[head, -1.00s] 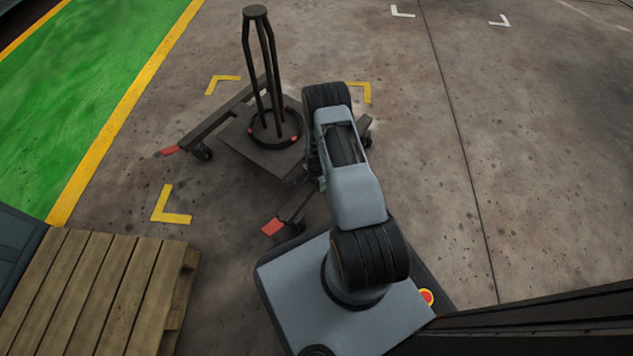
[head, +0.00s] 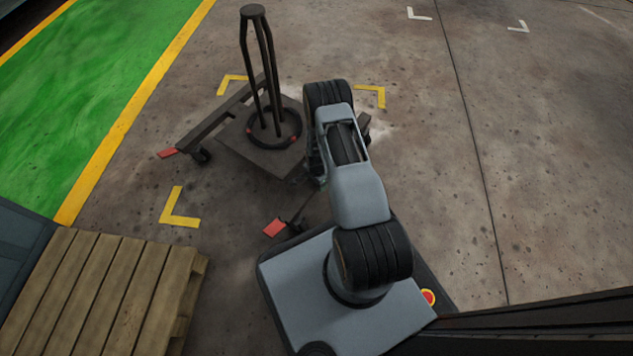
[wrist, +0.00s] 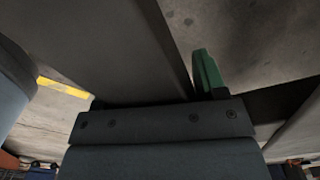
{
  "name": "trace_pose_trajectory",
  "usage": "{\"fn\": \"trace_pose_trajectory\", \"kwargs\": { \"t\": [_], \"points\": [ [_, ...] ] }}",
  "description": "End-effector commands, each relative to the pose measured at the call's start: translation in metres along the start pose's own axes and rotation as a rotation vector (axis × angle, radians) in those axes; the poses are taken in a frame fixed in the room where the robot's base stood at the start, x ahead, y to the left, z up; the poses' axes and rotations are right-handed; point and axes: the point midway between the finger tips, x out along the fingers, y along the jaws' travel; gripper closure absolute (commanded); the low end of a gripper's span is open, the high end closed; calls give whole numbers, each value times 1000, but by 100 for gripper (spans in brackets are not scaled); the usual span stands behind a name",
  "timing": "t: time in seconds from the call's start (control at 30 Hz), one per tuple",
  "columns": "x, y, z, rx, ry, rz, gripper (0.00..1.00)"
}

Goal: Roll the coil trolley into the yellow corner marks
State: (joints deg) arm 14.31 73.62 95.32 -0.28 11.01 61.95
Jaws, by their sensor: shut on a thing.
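The coil trolley (head: 247,148) is dark, with an upright frame of bars, splayed legs with red ends, and casters. It stands among the yellow corner marks: back left (head: 230,83), back right (head: 372,95) and front left (head: 179,210). Its left red leg end lies outside the line between the two left marks. No fourth mark shows. The other finger is hidden.
A green floor lane (head: 105,95) with a yellow border runs along the left. White corner marks (head: 419,14) lie at the back. The floor to the right is clear.

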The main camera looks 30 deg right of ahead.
Motion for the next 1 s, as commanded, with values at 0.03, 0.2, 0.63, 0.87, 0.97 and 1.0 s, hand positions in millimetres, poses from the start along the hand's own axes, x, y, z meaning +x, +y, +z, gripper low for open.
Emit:
{"fn": "trace_pose_trajectory", "kwargs": {
  "t": [0.03, 0.2, 0.63, 0.87, 0.97, 1.0],
  "points": [
    [-4, -3, -3, 30, 1, -7, 100],
    [-4, 3, -26, 42, 2, -8, 100],
    [-4, 18, -83, 43, 2, -7, 100],
    [-4, 20, -86, 42, 0, -4, 100],
    [-3, 20, -86, 42, -1, -3, 100],
    [-3, 20, -86, 42, -1, -3, 100]
  ]
}}
